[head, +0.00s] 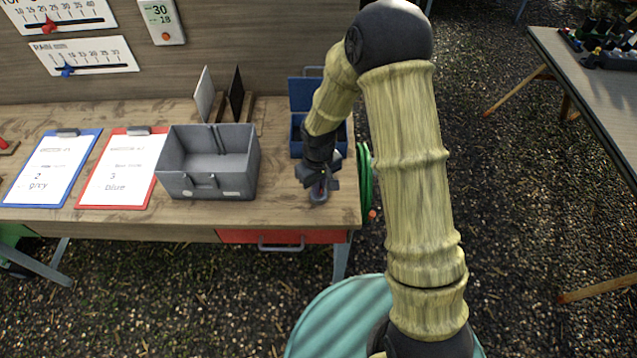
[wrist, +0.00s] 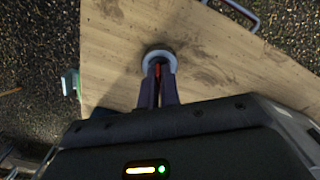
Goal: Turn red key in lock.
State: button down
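A round grey lock (wrist: 158,55) is on the wooden bench top, near the bench's front right corner in the head view (head: 318,199). A thin strip of the red key (wrist: 158,70) shows between my fingers over the lock. My gripper (wrist: 159,82) points down at the lock, its two dark fingers close together on either side of the key. It also shows in the head view (head: 318,184). The fingers hide most of the key, and its angle in the lock cannot be told.
A grey open bin (head: 207,186) stands left of my gripper, with a blue box (head: 297,95) behind it. Two clipboards, one blue (head: 52,168) and one red (head: 122,168), lie further left. A red drawer (head: 240,237) is under the bench front. A green hose (head: 366,180) hangs at the right end.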

dwell(0.3)
jog(key=shift+n+p, duration=1.4)
jog(key=shift+n, duration=2.2)
jog(key=shift+n+p, duration=0.95)
jog(key=shift+n, duration=0.85)
jog(key=shift+n+p, duration=0.7)
jog(key=shift+n, duration=0.7)
jog(key=shift+m+b, duration=0.45)
jog(key=shift+m, duration=0.85)
